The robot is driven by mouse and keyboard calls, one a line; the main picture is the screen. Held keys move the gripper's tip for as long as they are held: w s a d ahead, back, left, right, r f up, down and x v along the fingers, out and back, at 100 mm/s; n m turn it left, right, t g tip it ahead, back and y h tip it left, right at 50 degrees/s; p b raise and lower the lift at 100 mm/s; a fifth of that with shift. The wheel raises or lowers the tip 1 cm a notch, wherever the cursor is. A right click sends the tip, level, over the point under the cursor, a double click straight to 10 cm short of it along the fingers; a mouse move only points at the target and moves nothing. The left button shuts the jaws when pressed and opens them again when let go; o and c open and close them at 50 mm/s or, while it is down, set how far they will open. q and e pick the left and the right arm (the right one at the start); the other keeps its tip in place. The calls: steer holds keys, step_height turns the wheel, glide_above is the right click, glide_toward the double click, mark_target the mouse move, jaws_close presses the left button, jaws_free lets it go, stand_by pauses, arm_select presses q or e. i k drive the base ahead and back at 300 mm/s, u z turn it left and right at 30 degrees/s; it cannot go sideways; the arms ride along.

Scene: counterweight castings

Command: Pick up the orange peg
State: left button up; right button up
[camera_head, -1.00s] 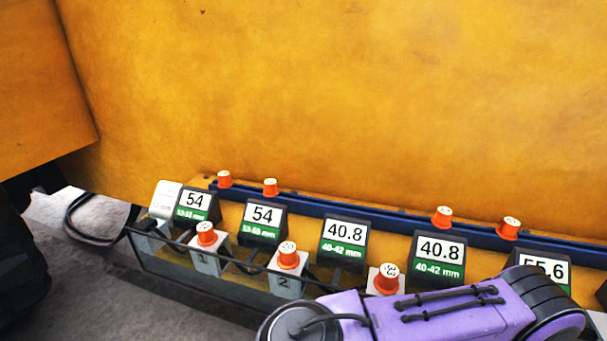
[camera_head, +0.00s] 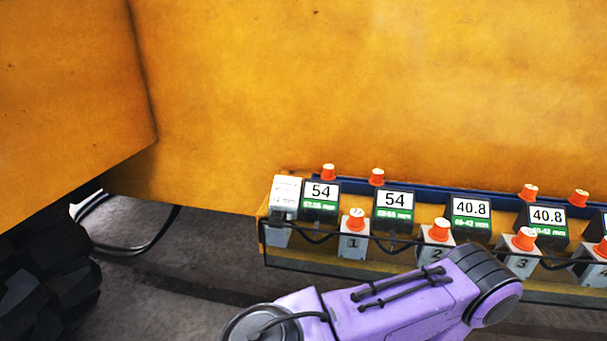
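Several orange pegs with pale labelled tops show in the head view. In the front row, one peg (camera_head: 356,219) sits on the grey block marked 1, another (camera_head: 440,229) on block 2 and a third (camera_head: 524,239) on block 3. In the back row, pegs stand along the blue rail, at the left (camera_head: 328,172), beside it (camera_head: 377,177), and farther right (camera_head: 529,193) and (camera_head: 579,198). A purple arm link of mine crosses the bottom in front of the rack. Neither gripper is in view.
Dark display boxes reading 54 (camera_head: 321,192) and 40.8 (camera_head: 471,208) stand between the rows. A black cable runs along the rack's front. A large yellow wall (camera_head: 370,80) rises behind. Grey floor (camera_head: 190,255) is open at the left, beside a dark tyre (camera_head: 40,285).

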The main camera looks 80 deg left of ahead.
mark_target(328, 173)
steer(key=u, duration=1.6)
